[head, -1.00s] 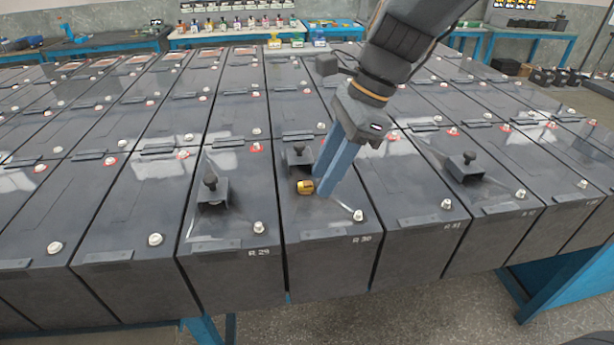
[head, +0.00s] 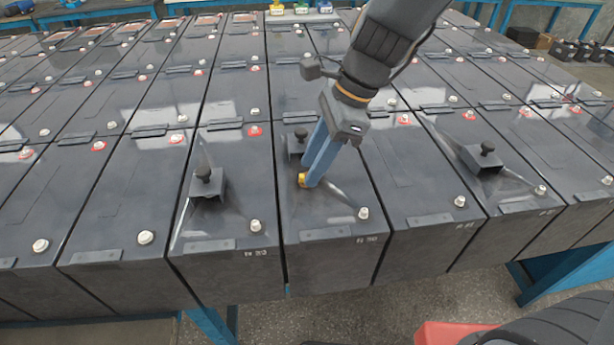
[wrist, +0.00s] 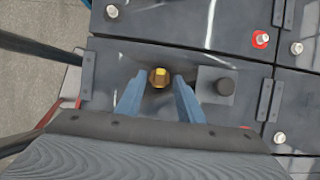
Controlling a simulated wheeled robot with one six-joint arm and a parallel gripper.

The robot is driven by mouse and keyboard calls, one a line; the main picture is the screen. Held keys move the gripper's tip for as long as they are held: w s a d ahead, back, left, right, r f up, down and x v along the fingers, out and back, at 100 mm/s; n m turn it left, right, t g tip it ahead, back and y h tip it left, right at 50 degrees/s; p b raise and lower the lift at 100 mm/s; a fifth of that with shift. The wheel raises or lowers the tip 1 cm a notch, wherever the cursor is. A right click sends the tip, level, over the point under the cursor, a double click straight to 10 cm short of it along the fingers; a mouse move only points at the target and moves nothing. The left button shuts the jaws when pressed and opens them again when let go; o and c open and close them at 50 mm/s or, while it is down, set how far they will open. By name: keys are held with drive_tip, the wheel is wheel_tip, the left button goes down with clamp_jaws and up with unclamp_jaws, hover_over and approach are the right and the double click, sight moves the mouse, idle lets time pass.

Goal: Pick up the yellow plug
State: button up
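The yellow plug (head: 302,180) sits on top of the battery (head: 330,218) in the front row, partly covered by my fingers in the head view. In the wrist view the plug (wrist: 159,77) shows as a small yellow piece with a darker hexagonal base. My gripper (head: 310,182) reaches down at the plug with its blue fingers. In the wrist view my gripper (wrist: 158,84) is open, with one fingertip on each side of the plug and a gap showing on both sides. Whether the fingertips are level with the plug is hard to tell.
A black bracket with a round knob (wrist: 225,87) stands right beside my right finger in the wrist view. Similar knobbed brackets stand on the batteries to the left (head: 206,184) and right (head: 485,157). White and red terminals dot the battery tops.

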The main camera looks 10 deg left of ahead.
drive_tip(key=shift+s+a+f, duration=0.1)
drive_tip(key=shift+a+f, duration=0.15)
drive_tip(key=shift+f, duration=0.45)
drive_tip(key=shift+c, duration=0.4)
clamp_jaws()
wheel_tip(320, 180, up, 10)
drive_tip(key=shift+b, duration=0.3)
drive_tip(key=shift+r+p, duration=0.75)
drive_tip(key=shift+p, duration=0.3)
idle(0.8)
